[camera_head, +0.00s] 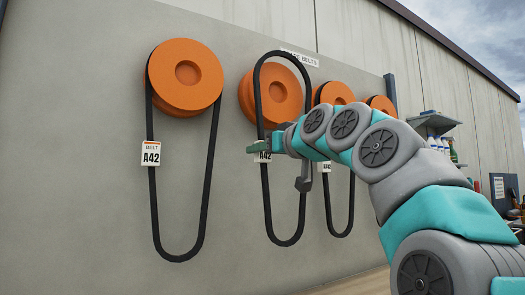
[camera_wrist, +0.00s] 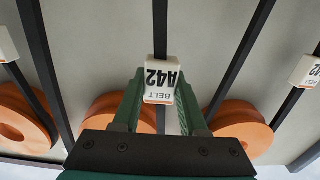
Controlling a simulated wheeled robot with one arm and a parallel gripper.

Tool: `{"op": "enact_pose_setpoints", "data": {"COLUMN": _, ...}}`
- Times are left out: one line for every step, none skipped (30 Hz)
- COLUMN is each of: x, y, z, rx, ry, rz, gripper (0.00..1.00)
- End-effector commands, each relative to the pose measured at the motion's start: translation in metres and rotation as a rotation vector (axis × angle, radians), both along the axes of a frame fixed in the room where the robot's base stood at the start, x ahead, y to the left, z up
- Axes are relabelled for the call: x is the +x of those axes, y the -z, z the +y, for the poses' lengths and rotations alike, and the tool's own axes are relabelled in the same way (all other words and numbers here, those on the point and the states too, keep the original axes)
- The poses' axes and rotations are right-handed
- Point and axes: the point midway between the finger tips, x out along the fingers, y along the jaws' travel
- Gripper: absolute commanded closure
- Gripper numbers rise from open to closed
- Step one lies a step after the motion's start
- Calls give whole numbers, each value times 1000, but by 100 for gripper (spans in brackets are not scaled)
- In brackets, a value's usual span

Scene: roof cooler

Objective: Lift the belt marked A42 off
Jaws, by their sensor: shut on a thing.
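A black belt (camera_head: 266,199) with a white tag reading A42 (camera_wrist: 162,80) is the second from the left in the head view. Its upper loop stands above and in front of its orange holder (camera_head: 247,97), looking clear of the holder's top. My gripper (camera_head: 263,146) is shut on this belt at its tag; the green fingers stand on either side of the tag in the wrist view. In the head view my fingers partly cover the tag. Another belt (camera_head: 153,207) with a tag reading A42 (camera_head: 151,154) hangs on the leftmost orange holder (camera_head: 182,75).
A third belt (camera_head: 329,207) hangs close on the right, its tag (camera_head: 326,167) partly hidden. A further orange holder (camera_head: 380,104) is beyond it. A shelf (camera_head: 433,121) with bottles stands at the right. Grey wall panel (camera_head: 85,200) lies behind the belts.

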Motion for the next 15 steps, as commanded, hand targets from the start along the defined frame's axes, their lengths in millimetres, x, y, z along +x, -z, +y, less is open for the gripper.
{"op": "enact_pose_setpoints", "data": {"x": 0, "y": 0, "z": 0, "rx": 1, "ry": 0, "rz": -1, "gripper": 100}}
{"op": "enact_pose_setpoints", "data": {"x": 0, "y": 0, "z": 0, "rx": 1, "ry": 0, "rz": -1, "gripper": 100}}
{"op": "enact_pose_setpoints", "data": {"x": 0, "y": 0, "z": 0, "rx": 1, "ry": 0, "rz": -1, "gripper": 100}}
{"op": "enact_pose_setpoints", "data": {"x": -1, "y": 0, "z": 0, "rx": 1, "ry": 0, "rz": -1, "gripper": 100}}
{"op": "enact_pose_setpoints", "data": {"x": -1, "y": 0, "z": -1, "rx": 1, "ry": 0, "rz": -1, "gripper": 100}}
{"op": "enact_pose_setpoints", "data": {"x": -1, "y": 0, "z": -1, "rx": 1, "ry": 0, "rz": -1, "gripper": 100}}
{"op": "enact_pose_setpoints", "data": {"x": -2, "y": 0, "z": -1, "rx": 1, "ry": 0, "rz": -1, "gripper": 100}}
{"op": "enact_pose_setpoints", "data": {"x": -2, "y": 0, "z": -1, "rx": 1, "ry": 0, "rz": -1, "gripper": 100}}
{"op": "enact_pose_setpoints", "data": {"x": -3, "y": -1, "z": -2, "rx": 1, "ry": 0, "rz": -1, "gripper": 100}}
{"op": "enact_pose_setpoints", "data": {"x": -3, "y": -1, "z": -2, "rx": 1, "ry": 0, "rz": -1, "gripper": 100}}
{"op": "enact_pose_setpoints", "data": {"x": -4, "y": -1, "z": -3, "rx": 1, "ry": 0, "rz": -1, "gripper": 100}}
{"op": "enact_pose_setpoints", "data": {"x": -5, "y": -1, "z": -3, "rx": 1, "ry": 0, "rz": -1, "gripper": 100}}
{"op": "enact_pose_setpoints", "data": {"x": -6, "y": -1, "z": -4, "rx": 1, "ry": 0, "rz": -1, "gripper": 100}}
{"op": "enact_pose_setpoints", "data": {"x": -7, "y": -1, "z": -4, "rx": 1, "ry": 0, "rz": -1, "gripper": 100}}
{"op": "enact_pose_setpoints", "data": {"x": -8, "y": -1, "z": -5, "rx": 1, "ry": 0, "rz": -1, "gripper": 100}}
